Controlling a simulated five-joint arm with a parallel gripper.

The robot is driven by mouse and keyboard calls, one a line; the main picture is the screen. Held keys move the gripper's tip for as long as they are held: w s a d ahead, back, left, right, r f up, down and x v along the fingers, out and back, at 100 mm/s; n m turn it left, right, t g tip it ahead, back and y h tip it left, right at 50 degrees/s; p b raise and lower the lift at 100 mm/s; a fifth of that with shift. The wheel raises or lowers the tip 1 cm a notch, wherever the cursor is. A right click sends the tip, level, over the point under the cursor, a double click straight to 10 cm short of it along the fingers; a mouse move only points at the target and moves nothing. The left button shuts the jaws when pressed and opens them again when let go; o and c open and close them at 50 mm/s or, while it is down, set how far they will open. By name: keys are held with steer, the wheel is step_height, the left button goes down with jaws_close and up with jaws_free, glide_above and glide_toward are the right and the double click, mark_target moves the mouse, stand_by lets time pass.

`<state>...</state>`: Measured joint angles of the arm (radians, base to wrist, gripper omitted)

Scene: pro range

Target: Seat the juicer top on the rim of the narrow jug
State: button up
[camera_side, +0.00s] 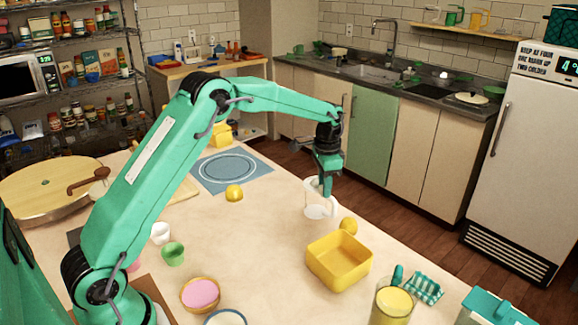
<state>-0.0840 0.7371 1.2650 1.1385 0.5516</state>
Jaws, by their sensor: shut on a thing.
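My gripper (326,188) points down over the middle right of the table, at a clear, whitish vessel (311,203). Its fingers overlap the vessel's upper part and are shut on it, as far as I can make out. The vessel looks upright, with a pale round bottom. I cannot tell whether it is the narrow jug or the juicer top, or whether it touches the table. No separate juicer top can be made out. A glass with yellow content (392,304) stands at the front right.
A yellow square bin (339,262) and a yellow fruit (348,226) are close in front of the vessel. Another yellow fruit (234,193) lies left of it. A green cup (173,254), white cup (160,233) and pink-filled bowl (200,294) stand front left. The table's middle is clear.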

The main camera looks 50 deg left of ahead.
steer(key=shift+f, duration=0.2)
stand_by(0.3)
steer(key=o, duration=0.6)
steer(key=shift+r, duration=0.15)
steer(key=shift+r, duration=2.35)
steer(key=o, duration=0.6)
steer(key=shift+c, duration=0.2)
